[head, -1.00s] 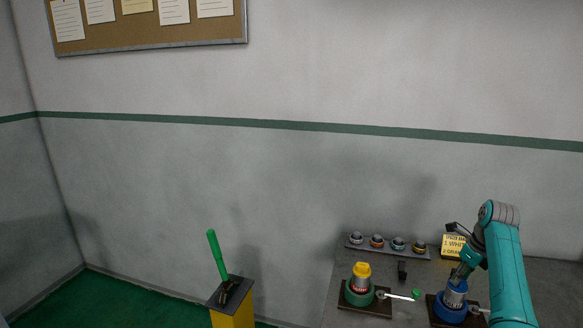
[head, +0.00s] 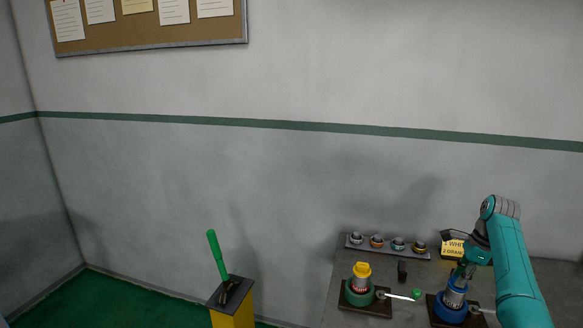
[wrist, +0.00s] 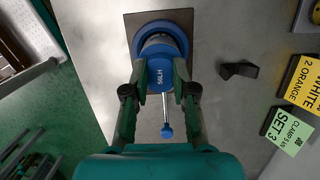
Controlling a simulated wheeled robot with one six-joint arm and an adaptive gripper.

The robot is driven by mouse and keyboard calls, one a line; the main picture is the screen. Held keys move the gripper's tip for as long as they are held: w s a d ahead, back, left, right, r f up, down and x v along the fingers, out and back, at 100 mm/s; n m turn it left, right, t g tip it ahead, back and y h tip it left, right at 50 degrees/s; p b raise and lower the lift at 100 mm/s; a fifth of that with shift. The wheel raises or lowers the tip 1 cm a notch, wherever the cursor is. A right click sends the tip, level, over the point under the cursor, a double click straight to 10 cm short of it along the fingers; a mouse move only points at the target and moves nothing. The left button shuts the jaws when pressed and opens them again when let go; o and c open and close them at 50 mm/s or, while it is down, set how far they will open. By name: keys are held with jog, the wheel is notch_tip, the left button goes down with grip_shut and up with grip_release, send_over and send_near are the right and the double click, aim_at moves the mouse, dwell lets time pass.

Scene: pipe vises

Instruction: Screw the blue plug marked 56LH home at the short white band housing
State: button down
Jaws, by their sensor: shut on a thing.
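The blue plug marked 56LH (wrist: 160,74) sits between the fingers of my gripper (wrist: 160,88) in the wrist view, its label facing the camera. My gripper is shut on it. The plug is at the mouth of a grey housing (wrist: 158,40), which stands in a vise with a blue ring (wrist: 177,27). In the head view, my gripper (head: 462,273) is above this housing (head: 455,292) and blue vise (head: 449,312). The plug and fingers hide much of the housing, so its band and the depth of the thread cannot be told.
A green vise (head: 357,293) with a yellow-capped housing (head: 361,273) stands to the left. Behind it is a rack (head: 385,246) with several fittings. Yellow signs (head: 453,248) stand at the back. A blue-knobbed vise handle (wrist: 166,130) lies below the plug. A yellow pedestal (head: 232,314) is far left.

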jog(key=n+g, duration=0.1)
jog(key=n, duration=0.3)
jog(key=shift+f+n, duration=0.1)
jog(key=shift+n, duration=0.5)
jog(key=shift+n+g, duration=0.3)
jog(key=shift+n, duration=0.8)
jog(key=c, duration=1)
grip_release()
